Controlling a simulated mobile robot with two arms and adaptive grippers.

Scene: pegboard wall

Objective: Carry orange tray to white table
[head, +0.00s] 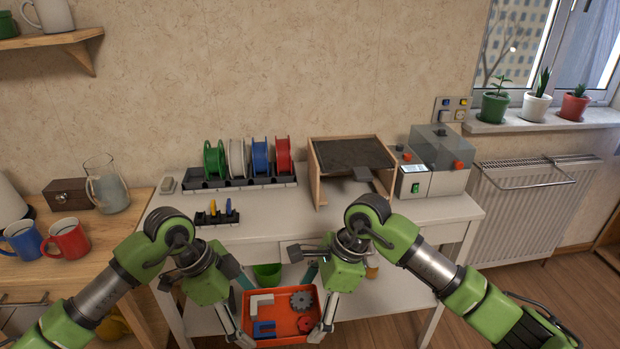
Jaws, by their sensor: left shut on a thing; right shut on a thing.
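The orange tray (279,323) is held in front of the white table (430,211), below the level of its top. It carries a white angled part, a blue part, a dark gear and a red part. My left gripper (244,338) is shut on the tray's left side. My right gripper (318,333) is shut on the tray's right side. The fingertips are partly hidden against the tray's walls. The white table's top shows free space in front of the spools and to the right.
On the white table stand a rack of coloured spools (238,182), a small tool holder (217,218), a wooden box with a dark top (352,154) and a grey machine (436,160). A wooden counter with mugs (68,239) is at left. A radiator (531,213) is at right.

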